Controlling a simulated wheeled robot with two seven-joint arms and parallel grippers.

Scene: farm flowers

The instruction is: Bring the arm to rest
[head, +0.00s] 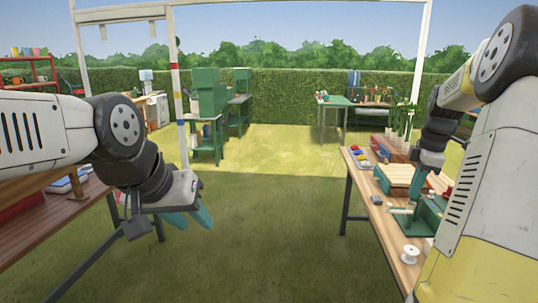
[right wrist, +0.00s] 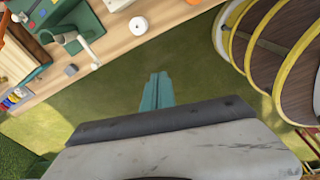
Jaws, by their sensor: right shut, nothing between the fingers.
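My left gripper (head: 192,219) hangs over the grass beside the left wooden table (head: 62,222). Its two teal fingertips show slightly apart with nothing between them. My right gripper (head: 416,190) points down over the right wooden table (head: 385,222) in the head view, near a wooden board and a green device. In the right wrist view its teal fingers (right wrist: 157,92) are shut together and empty, with grass behind them. Part of the right forearm hides the near right side of the table.
A white spool (head: 410,255) stands near the right table's front edge. A green device (head: 428,215), a wooden board (head: 395,180) and coloured blocks (head: 361,158) are on that table. A white frame post (head: 180,100) rises behind my left arm. Open grass (head: 270,220) lies between the tables.

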